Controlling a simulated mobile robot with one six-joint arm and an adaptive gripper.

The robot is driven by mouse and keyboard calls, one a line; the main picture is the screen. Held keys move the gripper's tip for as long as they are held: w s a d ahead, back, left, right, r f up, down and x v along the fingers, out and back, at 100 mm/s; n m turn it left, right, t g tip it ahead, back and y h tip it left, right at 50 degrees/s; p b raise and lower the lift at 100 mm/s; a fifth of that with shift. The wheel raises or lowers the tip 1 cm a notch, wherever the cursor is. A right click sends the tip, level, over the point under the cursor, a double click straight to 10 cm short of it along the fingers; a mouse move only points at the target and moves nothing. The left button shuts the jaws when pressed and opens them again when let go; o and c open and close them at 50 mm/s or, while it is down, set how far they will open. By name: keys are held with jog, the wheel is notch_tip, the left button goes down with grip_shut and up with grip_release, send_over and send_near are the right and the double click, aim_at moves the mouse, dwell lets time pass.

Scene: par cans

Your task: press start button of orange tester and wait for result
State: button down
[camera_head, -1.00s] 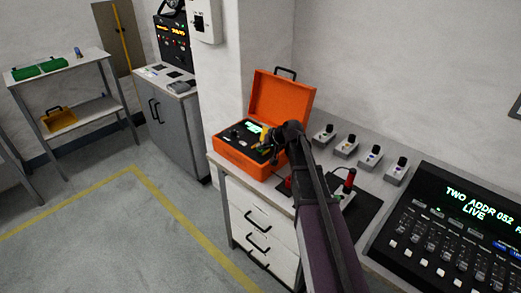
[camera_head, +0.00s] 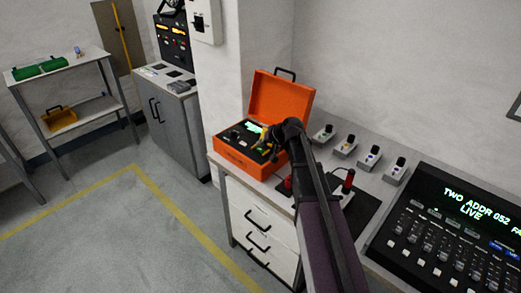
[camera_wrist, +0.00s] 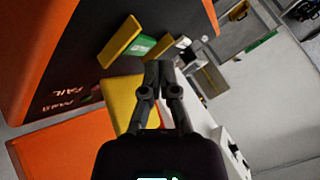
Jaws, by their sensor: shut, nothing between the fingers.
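The orange tester (camera_head: 243,159) stands on the bench with its lid (camera_head: 280,97) raised. Its dark panel has a small lit screen (camera_head: 254,128), too small to read. My gripper (camera_head: 262,144) is low over the right part of this panel and covers some of it. In the wrist view my gripper (camera_wrist: 158,75) is shut and empty, its fingertips together over the dark panel (camera_wrist: 85,65). Yellow pieces (camera_wrist: 121,42) and a green patch (camera_wrist: 142,46) lie just beyond the fingertips. I cannot tell whether the fingertips touch a button.
Several small grey boxes with dark knobs (camera_head: 346,145) line the bench behind my arm. A black mat with red-handled items (camera_head: 348,182) lies right of the tester. A lighting console (camera_head: 440,225) is at the right. The floor (camera_head: 120,240) at left is clear.

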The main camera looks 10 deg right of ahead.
aim_at(261, 150)
jog(key=shift+r+p, duration=2.4)
jog(key=shift+r, duration=0.1)
jog(key=s+f+g+h, duration=0.2)
jog(key=s+g+h, duration=0.1)
jog(key=s, duration=1.1)
jog(key=s+f+g+h+p, duration=0.1)
jog(key=s+f+g+h, duration=0.1)
jog(key=s, duration=1.2)
jog(key=shift+s+f+n+g+h, duration=0.15)
jog(key=shift+s+n+g+h, duration=0.2)
jog(key=shift+g+h, duration=0.4)
jog(key=shift+a, duration=0.1)
